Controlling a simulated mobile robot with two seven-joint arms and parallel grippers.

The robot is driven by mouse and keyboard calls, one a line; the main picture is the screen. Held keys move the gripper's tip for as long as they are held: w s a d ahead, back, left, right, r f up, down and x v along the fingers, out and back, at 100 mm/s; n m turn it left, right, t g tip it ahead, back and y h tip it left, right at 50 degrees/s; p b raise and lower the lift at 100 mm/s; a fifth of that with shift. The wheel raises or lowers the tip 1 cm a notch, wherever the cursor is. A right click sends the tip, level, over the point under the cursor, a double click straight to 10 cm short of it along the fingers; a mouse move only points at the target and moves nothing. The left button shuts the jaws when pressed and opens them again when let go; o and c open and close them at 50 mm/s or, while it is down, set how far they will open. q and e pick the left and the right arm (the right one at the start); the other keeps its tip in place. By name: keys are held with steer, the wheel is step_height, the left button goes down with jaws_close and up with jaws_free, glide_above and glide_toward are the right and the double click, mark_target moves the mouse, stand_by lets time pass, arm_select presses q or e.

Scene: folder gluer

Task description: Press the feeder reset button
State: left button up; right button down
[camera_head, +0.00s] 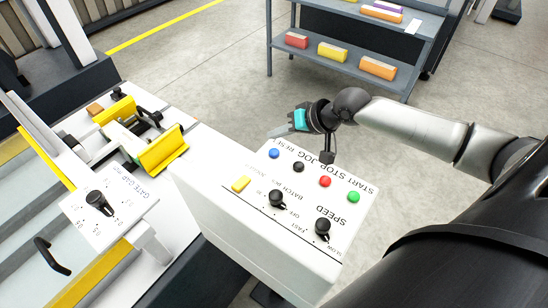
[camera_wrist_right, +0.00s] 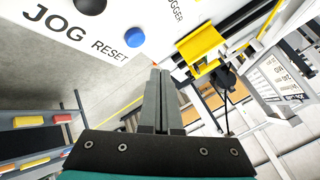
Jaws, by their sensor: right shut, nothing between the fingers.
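The control panel (camera_head: 225,205) is a white box with its lettering upside down in the head view. The blue button (camera_head: 274,154), at the panel's far edge, is labelled RESET; it also shows in the right wrist view (camera_wrist_right: 134,37). My right gripper (camera_head: 271,132) is at the panel's far side, beyond the blue button in the head view. In the right wrist view its closed fingers (camera_wrist_right: 156,72) end just below and right of the button, with a visible gap and nothing held. My left gripper is out of view.
Beside the blue button are a black JOG button (camera_head: 299,167), a red STOP button (camera_head: 325,181) and a green START button (camera_head: 353,197). Black knobs (camera_head: 277,198) and a yellow piece (camera_head: 241,184) sit nearer. A shelf cart (camera_head: 345,68) stands behind, with open floor between.

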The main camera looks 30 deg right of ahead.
mark_target(278, 154)
step_height(278, 154, down, 3)
steer(key=shift+f+b, duration=0.15)
steer(key=shift+b, duration=0.6)
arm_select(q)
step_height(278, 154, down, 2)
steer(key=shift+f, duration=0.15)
arm_select(e)
steer(key=shift+f, duration=0.15)
stand_by(1.1)
steer(key=shift+f, duration=0.35)
steer(key=shift+f, duration=0.45)
stand_by(0.5)
stand_by(0.3)
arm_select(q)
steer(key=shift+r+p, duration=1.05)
arm_select(e)
steer(key=shift+r, duration=0.9)
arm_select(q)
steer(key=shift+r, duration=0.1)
arm_select(e)
steer(key=shift+r, duration=0.1)
